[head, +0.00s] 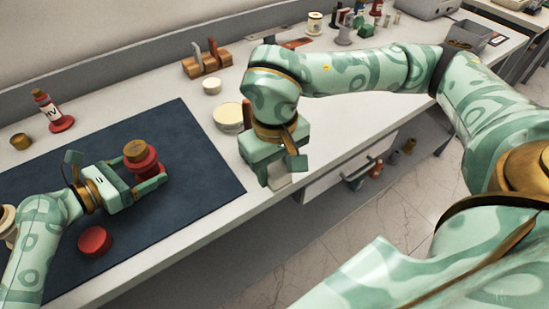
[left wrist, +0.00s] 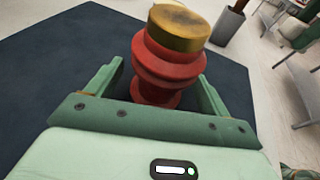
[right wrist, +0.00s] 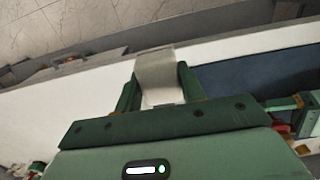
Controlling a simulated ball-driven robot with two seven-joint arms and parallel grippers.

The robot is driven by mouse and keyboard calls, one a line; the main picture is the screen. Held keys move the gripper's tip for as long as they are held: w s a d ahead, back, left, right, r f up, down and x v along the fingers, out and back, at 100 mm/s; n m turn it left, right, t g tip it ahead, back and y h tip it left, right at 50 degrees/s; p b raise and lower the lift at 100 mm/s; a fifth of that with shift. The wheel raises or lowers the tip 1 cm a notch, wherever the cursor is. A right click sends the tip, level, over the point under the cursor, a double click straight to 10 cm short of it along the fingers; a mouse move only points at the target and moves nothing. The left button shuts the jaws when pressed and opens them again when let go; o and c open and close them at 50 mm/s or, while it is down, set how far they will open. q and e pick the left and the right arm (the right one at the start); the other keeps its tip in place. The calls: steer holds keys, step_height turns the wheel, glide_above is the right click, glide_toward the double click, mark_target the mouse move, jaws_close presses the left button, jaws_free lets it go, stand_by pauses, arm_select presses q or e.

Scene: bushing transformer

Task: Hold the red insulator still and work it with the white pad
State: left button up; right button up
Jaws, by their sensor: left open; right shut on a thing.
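The red insulator (head: 143,160) with a brass-coloured cap stands upright on the dark blue mat (head: 200,165). My left gripper (head: 147,184) is open with its fingers on either side of it; in the left wrist view the insulator (left wrist: 168,65) stands between the two fingers (left wrist: 160,88). My right gripper (head: 283,178) is shut on the white pad (head: 280,180) near the front edge of the table, right of the mat. The pad also shows between the fingers in the right wrist view (right wrist: 157,72).
A red round piece (head: 95,241) lies on the mat in front of my left gripper. A labelled red bottle (head: 52,110) and a small brass piece (head: 20,141) stand behind the mat. A round cream-coloured tin (head: 230,117) stands near my right gripper. A wooden holder (head: 207,65) stands further back.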

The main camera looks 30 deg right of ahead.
arm_select(q)
steer(key=c, duration=1.1)
steer(key=shift+o, duration=0.2)
